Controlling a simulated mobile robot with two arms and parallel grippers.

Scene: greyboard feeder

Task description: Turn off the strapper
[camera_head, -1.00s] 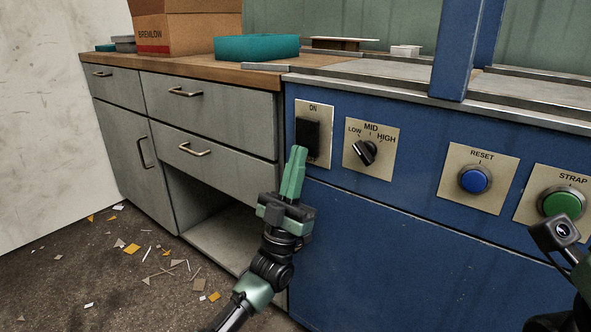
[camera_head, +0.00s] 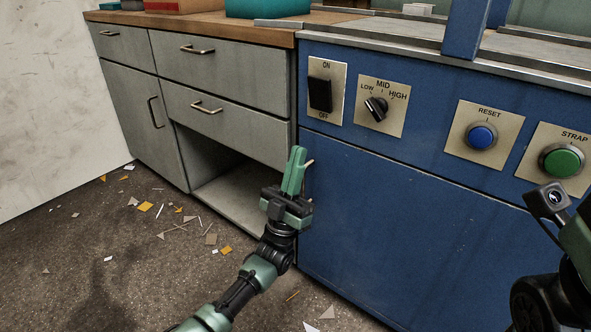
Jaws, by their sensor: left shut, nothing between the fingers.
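The blue strapper (camera_head: 400,195) fills the right side of the head view. Its black rocker switch (camera_head: 320,95) sits on a plate marked ON above and OFF below, at the panel's left end. I cannot tell for sure which way the rocker is tipped. My left gripper (camera_head: 298,158) is shut and empty, pointing up below the switch and apart from it, near the machine's left edge. My right arm (camera_head: 560,225) shows at the right edge; its fingers are out of view.
Right of the switch are a LOW-MID-HIGH knob (camera_head: 376,108), a blue RESET button (camera_head: 482,136) and a green STRAP button (camera_head: 562,160). Grey drawers (camera_head: 215,75) with a wooden top and an open lower bay stand at left. Paper scraps litter the floor.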

